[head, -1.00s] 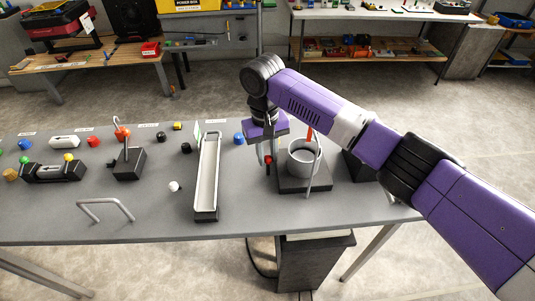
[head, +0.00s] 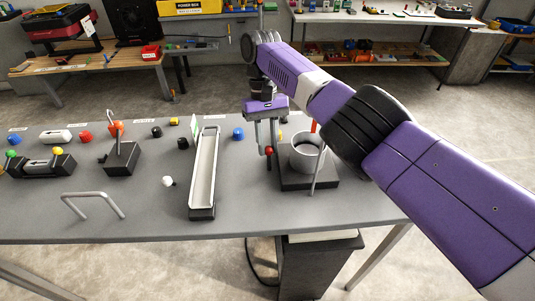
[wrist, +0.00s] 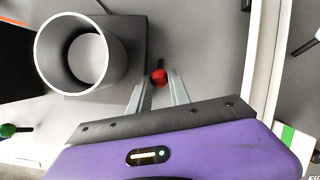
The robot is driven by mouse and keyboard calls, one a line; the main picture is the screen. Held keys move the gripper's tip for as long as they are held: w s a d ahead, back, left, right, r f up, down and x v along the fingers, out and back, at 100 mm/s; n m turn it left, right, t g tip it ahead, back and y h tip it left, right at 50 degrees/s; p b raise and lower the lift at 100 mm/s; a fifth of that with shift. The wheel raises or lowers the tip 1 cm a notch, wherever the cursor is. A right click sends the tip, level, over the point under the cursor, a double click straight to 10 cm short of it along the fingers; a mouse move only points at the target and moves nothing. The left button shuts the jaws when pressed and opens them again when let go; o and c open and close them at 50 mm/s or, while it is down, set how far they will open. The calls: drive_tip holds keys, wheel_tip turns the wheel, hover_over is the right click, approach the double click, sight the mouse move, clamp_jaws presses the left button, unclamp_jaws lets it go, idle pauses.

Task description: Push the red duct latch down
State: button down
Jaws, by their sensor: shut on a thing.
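The red duct latch shows as a round red knob (head: 269,151) beside the grey cylinder (head: 306,153) on its dark base (head: 308,181). In the wrist view the knob (wrist: 159,77) sits between my fingertips, with a short dark rod above it. My gripper (head: 266,149) points down at the left of the cylinder, its fingers shut on the knob. It also shows in the wrist view (wrist: 158,78). The rest of the latch is mostly hidden by the fingers and knob.
A long white trough (head: 204,170) stands left of my gripper. A red upright piece (head: 313,126) shows behind the cylinder, and a grey rod stands before it. A lever stand (head: 122,158) and a grey handle (head: 94,201) are further left. The front of the table is mostly clear.

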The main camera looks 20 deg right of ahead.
drive_tip(key=shift+d+f+b, duration=0.2)
drive_tip(key=shift+d+b, duration=0.1)
drive_tip(key=shift+b, duration=0.95)
drive_tip(key=shift+s, duration=0.15)
drive_tip(key=c, duration=1.2)
unclamp_jaws()
drive_tip(key=shift+a, duration=0.2)
drive_tip(key=shift+r, duration=0.1)
